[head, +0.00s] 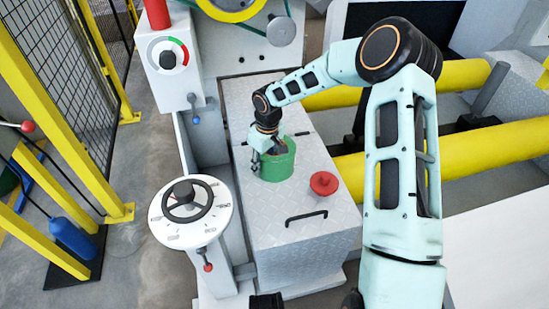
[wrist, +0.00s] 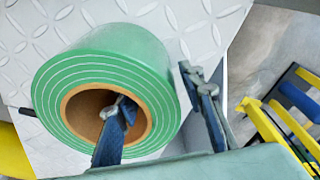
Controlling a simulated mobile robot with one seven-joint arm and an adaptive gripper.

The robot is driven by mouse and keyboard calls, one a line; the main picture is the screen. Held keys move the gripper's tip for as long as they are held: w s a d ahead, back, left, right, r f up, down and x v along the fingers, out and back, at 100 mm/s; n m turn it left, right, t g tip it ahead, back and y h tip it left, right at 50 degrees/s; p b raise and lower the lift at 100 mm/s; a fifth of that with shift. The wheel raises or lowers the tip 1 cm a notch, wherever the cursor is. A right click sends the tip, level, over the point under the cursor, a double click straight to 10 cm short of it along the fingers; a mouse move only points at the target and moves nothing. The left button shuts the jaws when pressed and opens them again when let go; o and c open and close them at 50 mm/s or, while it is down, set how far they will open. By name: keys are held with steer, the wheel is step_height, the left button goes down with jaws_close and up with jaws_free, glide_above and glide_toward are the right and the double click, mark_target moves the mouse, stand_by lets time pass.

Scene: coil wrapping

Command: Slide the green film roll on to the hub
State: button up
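The green film roll (head: 278,165) stands on end on the grey tread-plate box top (head: 290,218) in the head view. In the wrist view the roll (wrist: 105,62) shows pale ring lines and a brown cardboard core. My gripper (wrist: 158,95) is over the roll with its fingers apart. One finger is at the core opening and the other is beside the outer side, so the roll's wall lies between them. A gap shows between the inner finger and the core wall. In the head view my gripper (head: 266,150) partly hides the roll. I cannot clearly identify the hub; a grey-green disc (head: 281,31) sits beside a yellow ring.
A red knob-like piece (head: 323,183) and a black handle (head: 306,218) are on the box top. A white pedestal with a handwheel (head: 186,202) stands to the left. Yellow rollers (head: 440,149) lie to the right. A yellow fence (head: 60,110) bounds the left.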

jaws_close()
steer(key=shift+w+r, duration=0.1)
stand_by(0.3)
